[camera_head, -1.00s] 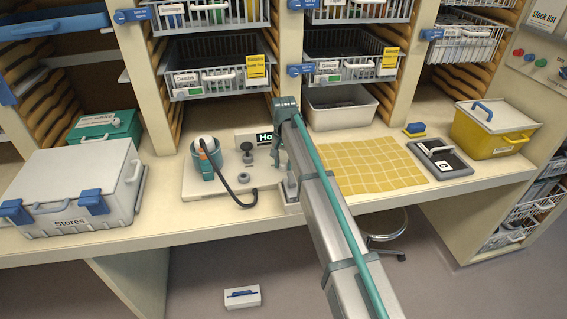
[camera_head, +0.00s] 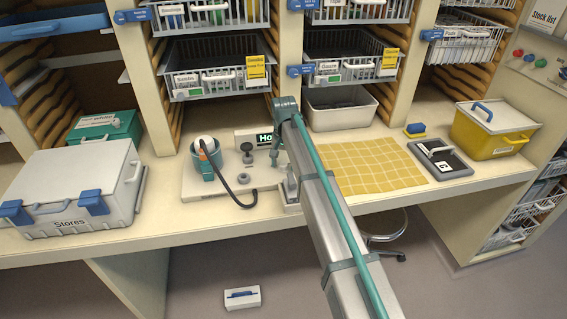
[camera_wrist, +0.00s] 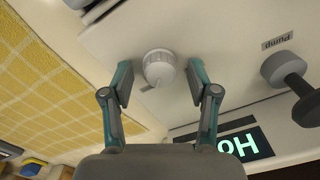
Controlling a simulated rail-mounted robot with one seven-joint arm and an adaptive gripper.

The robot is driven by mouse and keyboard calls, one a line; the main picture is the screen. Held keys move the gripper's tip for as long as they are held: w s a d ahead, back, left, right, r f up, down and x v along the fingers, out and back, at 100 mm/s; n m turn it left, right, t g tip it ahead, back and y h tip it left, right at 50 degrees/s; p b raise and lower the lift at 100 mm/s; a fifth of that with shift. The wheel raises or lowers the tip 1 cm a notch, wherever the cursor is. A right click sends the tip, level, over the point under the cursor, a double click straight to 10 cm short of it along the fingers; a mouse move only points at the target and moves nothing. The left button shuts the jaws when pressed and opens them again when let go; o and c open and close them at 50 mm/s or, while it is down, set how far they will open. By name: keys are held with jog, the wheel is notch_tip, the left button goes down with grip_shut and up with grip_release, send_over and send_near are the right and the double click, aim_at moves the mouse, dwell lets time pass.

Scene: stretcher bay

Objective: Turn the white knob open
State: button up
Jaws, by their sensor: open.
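The white knob (camera_wrist: 158,68) shows in the wrist view, round with a pointer mark, on the pale panel (camera_wrist: 120,30). My gripper (camera_wrist: 158,82) is open, with one finger on each side of the knob. A gap shows between the knob and each finger; whether the fingertips reach its depth is hard to tell. In the head view my gripper is mostly hidden behind my arm, over the right part of the white board (camera_head: 200,188), and the knob is hidden there.
A dark knob labelled Pump (camera_wrist: 285,68) and a lit green display (camera_wrist: 240,146) are near the knob. A teal cup (camera_head: 207,160) with a dark hose stands on the board's left. A yellow checked mat (camera_head: 375,165) lies to the right. A white Stores case (camera_head: 75,185) stands left.

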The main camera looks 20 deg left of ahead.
aim_at(284, 163)
notch_tip(284, 163, up, 12)
dwell(0.5)
jog(key=shift+f, duration=0.1)
